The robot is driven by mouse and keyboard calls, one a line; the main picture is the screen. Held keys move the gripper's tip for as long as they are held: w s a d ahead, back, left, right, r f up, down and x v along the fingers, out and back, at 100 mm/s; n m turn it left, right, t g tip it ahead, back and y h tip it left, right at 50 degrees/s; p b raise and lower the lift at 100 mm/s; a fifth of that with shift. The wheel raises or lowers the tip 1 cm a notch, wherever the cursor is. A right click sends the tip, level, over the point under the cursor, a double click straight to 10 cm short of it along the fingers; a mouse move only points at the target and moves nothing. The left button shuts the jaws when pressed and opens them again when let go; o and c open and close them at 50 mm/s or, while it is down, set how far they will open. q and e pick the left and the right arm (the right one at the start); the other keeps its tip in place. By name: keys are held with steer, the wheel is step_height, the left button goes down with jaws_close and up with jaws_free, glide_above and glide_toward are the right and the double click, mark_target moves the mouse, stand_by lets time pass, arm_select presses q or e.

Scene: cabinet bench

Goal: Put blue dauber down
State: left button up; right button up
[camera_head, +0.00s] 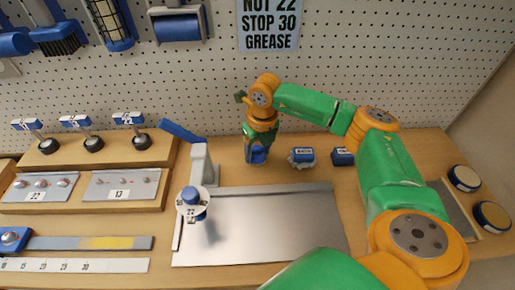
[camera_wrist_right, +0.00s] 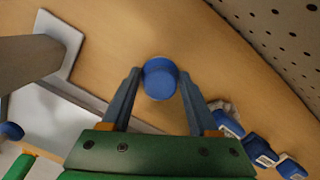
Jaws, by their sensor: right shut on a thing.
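The blue dauber (camera_head: 257,157) is between the fingers of my right gripper (camera_head: 259,143), at the back of the bench near the pegboard. In the right wrist view the dauber shows as a round blue top (camera_wrist_right: 160,78) between the two fingertips of my right gripper (camera_wrist_right: 157,88), which is shut on it. Its lower part is hidden, so I cannot tell whether it touches the bench. My left gripper is not in view.
Two small blue-topped items, one (camera_head: 301,157) and another (camera_head: 342,157), stand right of the dauber. A grey post with a blue lever (camera_head: 184,132) stands to its left. A bare metal plate (camera_head: 265,225) lies in front. Two round pads (camera_head: 465,178) are at far right.

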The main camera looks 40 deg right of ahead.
mark_target(261, 153)
steer(key=shift+f, duration=0.1)
steer(key=o, duration=1.3)
steer(key=r, duration=0.4)
steer(key=s+r, duration=0.1)
steer(key=r, duration=0.3)
steer(key=r+b, duration=0.1)
steer(key=r, duration=0.3)
steer(key=shift+s+r, duration=0.15)
steer(key=shift+s, duration=0.05)
